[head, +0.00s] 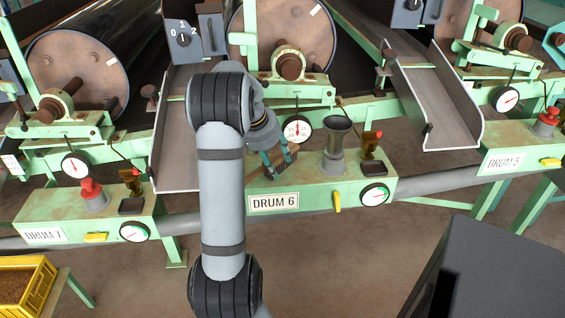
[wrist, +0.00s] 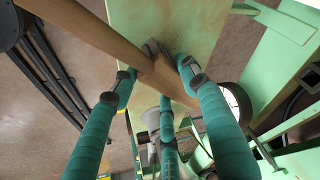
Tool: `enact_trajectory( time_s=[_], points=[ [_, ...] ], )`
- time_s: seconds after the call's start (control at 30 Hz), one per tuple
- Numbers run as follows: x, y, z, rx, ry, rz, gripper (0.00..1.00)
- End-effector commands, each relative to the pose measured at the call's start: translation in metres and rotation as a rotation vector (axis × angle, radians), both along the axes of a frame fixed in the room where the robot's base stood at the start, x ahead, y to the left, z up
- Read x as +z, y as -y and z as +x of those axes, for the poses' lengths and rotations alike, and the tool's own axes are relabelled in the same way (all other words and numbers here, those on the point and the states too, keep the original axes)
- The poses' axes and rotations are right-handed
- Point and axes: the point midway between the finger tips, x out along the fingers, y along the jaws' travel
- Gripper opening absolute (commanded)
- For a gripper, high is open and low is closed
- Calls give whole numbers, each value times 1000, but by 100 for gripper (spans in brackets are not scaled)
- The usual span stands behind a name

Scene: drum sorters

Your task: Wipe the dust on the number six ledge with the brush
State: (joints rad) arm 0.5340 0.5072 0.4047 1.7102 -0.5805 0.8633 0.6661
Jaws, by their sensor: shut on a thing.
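The number six ledge (head: 318,192) is the pale green top of the box labelled DRUM 6 (head: 274,202), in the middle of the head view. Brownish patches show on it; I cannot tell dust from worn paint. My gripper (head: 279,162), with teal fingers, is over the left rear part of this ledge. In the wrist view its fingers (wrist: 160,78) are shut on a brown wooden handle, the brush (wrist: 105,33), which crosses the picture diagonally. The bristles are not clearly seen, and I cannot tell if they touch the ledge.
A grey funnel-like cup (head: 335,145), a dark lever block (head: 372,146), a yellow handle (head: 337,202) and a round gauge (head: 375,194) are on or at the ledge's right part. Another dial (head: 298,129) stands behind. A metal chute (head: 172,135) lies left.

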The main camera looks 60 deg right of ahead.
Motion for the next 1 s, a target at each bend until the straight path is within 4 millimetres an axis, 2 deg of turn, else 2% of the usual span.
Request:
enact_trajectory(
  time_s=[0.27,0.5,0.77,1.0],
  points=[
    [-1,-8,11,4,-1,0,23],
    [-2,-22,29,3,-1,2,23],
    [-1,-28,37,3,0,2,23],
    [0,-41,54,4,0,2,23]
  ],
)
